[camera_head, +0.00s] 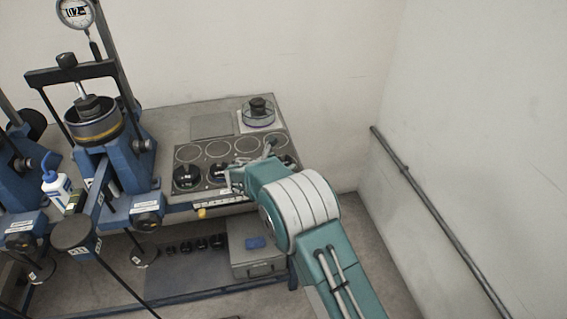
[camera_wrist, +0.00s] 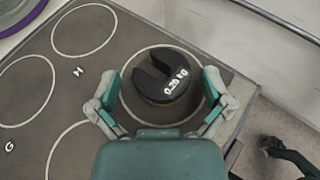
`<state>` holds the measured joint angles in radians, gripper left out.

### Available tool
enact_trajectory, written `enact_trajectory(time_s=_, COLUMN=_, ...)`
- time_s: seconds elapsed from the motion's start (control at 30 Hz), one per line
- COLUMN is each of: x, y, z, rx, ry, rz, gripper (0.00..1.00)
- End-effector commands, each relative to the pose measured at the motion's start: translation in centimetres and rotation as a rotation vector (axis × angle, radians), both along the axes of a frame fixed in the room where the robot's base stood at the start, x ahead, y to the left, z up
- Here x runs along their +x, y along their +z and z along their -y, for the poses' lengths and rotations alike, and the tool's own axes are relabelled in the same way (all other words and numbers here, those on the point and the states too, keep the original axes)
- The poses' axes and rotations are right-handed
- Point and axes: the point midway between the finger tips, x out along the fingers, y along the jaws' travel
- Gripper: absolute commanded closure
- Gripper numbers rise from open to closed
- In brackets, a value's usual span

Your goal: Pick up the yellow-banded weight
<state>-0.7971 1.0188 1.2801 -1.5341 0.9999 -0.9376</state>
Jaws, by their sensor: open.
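A black slotted weight (camera_wrist: 165,78) lies flat in a white-ringed spot on the grey board, in the wrist view. It reads "0.20 kg", its slot faces up-left, and a dull brownish band shows along its lower edge. My gripper (camera_wrist: 162,90) is open, one finger on each side of the weight. Whether the fingers touch it or how high they are above the board, I cannot tell. In the head view my gripper (camera_head: 254,164) is over the board's right part, and my arm partly hides the spots there.
Other black weights (camera_head: 187,177) sit in the board's front row. The blue lever frame (camera_head: 122,150) rises at left. The board's edge (camera_wrist: 243,110) and a floor drop lie close at right.

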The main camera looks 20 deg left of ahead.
Motion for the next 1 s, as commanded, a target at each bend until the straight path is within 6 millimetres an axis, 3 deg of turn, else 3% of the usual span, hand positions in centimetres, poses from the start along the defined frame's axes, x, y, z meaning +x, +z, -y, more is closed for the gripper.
enact_trajectory(time_s=0.1, x=0.0, y=0.0, z=0.0, rx=0.000, ry=0.000, rz=0.000, gripper=0.00)
enact_trajectory(time_s=0.13, x=0.0, y=0.0, z=0.0, rx=0.000, ry=0.000, rz=0.000, gripper=0.09)
enact_trajectory(time_s=0.2, x=0.0, y=0.0, z=0.0, rx=0.000, ry=-0.001, rz=0.000, gripper=0.40)
enact_trajectory(time_s=0.3, x=0.0, y=0.0, z=0.0, rx=0.000, ry=-0.001, rz=0.000, gripper=0.77)
enact_trajectory(time_s=0.73, x=0.0, y=0.4, z=0.0, rx=0.001, ry=-0.001, rz=0.000, gripper=0.77)
enact_trajectory(time_s=1.0, x=-0.6, y=4.1, z=-0.2, rx=0.003, ry=0.002, rz=0.003, gripper=0.77)
